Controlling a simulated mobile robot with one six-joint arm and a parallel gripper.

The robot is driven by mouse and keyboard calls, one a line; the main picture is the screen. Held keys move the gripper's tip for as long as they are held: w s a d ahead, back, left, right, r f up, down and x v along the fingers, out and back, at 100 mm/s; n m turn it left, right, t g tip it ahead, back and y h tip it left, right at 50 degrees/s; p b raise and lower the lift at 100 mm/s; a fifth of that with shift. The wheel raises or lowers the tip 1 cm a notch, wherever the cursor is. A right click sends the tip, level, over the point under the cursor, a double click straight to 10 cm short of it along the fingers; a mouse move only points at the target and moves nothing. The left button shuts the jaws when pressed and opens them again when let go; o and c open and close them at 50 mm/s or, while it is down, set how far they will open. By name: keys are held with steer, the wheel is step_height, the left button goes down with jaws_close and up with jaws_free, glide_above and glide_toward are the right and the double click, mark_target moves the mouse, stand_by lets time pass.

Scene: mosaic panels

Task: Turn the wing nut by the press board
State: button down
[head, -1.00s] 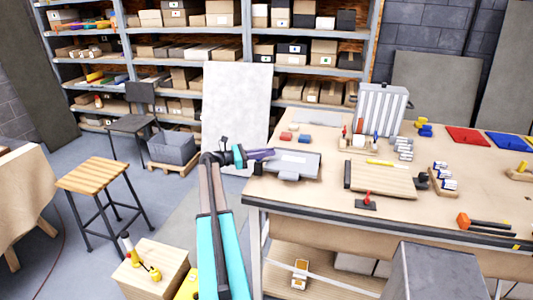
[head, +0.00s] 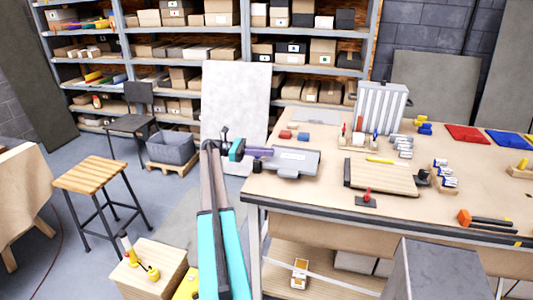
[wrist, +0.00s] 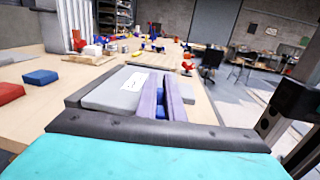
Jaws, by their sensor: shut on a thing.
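A grey press board (head: 297,163) with a pale label lies at the left end of the workbench. It also shows in the wrist view (wrist: 108,98). My gripper (head: 268,152) reaches it from the left, at its near-left edge. In the wrist view its two purple fingers (wrist: 161,97) stand close together over the board's right side. They are shut on a small blue piece (wrist: 160,112), which seems to be the wing nut. The fingers hide most of it, so its wings and turn angle cannot be made out.
A red block (head: 286,134) and a blue block (head: 304,137) lie behind the board. A stool (head: 98,175) is on the floor at left.

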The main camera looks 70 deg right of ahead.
steer(key=c, duration=1.9)
jaws_free()
steer(key=shift+o, duration=0.2)
steer(key=shift+w, duration=0.1)
